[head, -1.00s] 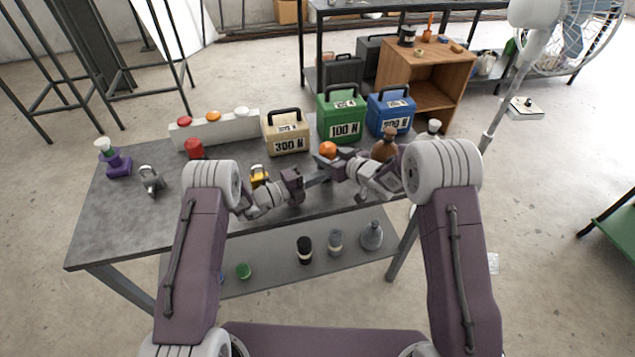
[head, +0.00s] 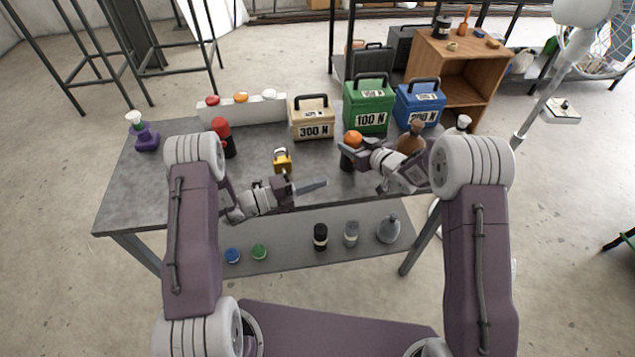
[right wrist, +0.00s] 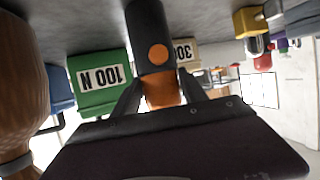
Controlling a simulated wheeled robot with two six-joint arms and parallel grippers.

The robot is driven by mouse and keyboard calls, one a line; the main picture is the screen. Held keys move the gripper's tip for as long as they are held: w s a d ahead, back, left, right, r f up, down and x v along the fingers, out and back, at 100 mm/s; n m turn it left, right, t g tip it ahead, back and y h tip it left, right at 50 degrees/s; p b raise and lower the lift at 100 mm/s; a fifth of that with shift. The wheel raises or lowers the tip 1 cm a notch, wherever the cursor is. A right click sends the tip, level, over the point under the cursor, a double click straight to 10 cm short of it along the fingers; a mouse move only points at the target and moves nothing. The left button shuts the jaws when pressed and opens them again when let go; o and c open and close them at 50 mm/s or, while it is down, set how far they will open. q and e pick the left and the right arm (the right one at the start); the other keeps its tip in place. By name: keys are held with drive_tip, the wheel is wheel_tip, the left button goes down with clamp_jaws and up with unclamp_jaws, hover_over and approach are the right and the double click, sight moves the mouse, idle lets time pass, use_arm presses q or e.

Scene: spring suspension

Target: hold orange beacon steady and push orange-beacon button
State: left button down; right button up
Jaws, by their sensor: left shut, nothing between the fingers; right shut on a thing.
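The orange beacon has an orange top (head: 353,137) and a black body (head: 346,160). It stands upright at the table's right half, in front of the green 100 N case. My right gripper (head: 357,146) is shut on it, around the orange part. The right wrist view shows the beacon inverted, with its round orange button (right wrist: 158,54) on the black body (right wrist: 150,20) and the orange part (right wrist: 162,92) between the fingers. My left gripper (head: 324,183) is shut and empty near the table's front edge, apart from the beacon, to its lower left.
A white box (head: 245,112) with red, orange and white domes stands at the back. A red beacon (head: 222,135), a yellow padlock (head: 282,162) and a brown bottle (head: 410,140) stand nearby. Tan (head: 311,117), green (head: 369,103) and blue (head: 419,103) cases line the back edge.

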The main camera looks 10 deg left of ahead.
drive_tip(key=shift+f, duration=0.25)
drive_tip(key=o, duration=1.2)
use_arm(q)
drive_tip(key=shift+f, duration=0.1)
use_arm(e)
drive_tip(key=o, duration=0.4)
use_arm(q)
drive_tip(key=shift+w, duration=0.1)
use_arm(e)
drive_tip(key=shift+w, duration=0.1)
drive_tip(key=shift+r, duration=0.1)
